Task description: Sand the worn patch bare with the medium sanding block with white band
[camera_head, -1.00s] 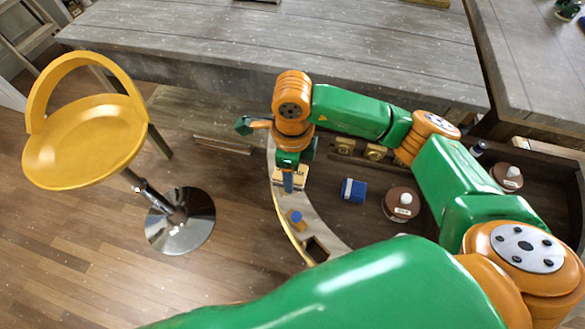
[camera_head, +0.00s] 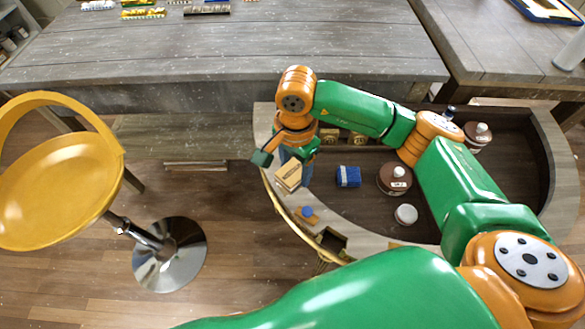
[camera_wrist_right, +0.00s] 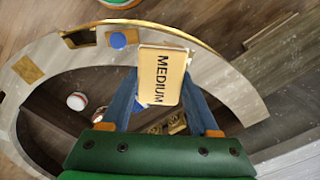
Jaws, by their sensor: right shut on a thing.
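My right gripper (camera_head: 291,160) is shut on the tan sanding block (camera_head: 288,177), above the left part of the curved console rim (camera_head: 265,135). In the right wrist view, the block (camera_wrist_right: 161,76) shows the word MEDIUM on its face, between the blue fingers (camera_wrist_right: 155,100). I cannot make out its white band. A dark square (camera_head: 331,241) with a pale edge lies on the rim in front of the block, and it also shows in the wrist view (camera_wrist_right: 78,38). A tan square (camera_wrist_right: 27,69) lies farther along the rim. I cannot tell which square is the worn patch. My left gripper is not in view.
A blue-topped piece (camera_head: 307,211) sits on the rim between block and dark square. A blue block (camera_head: 348,177), a brown tin (camera_head: 394,180) and a white-topped jar (camera_head: 405,214) stand inside the curve. A yellow stool (camera_head: 60,190) stands left; a grey table (camera_head: 220,45) lies behind.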

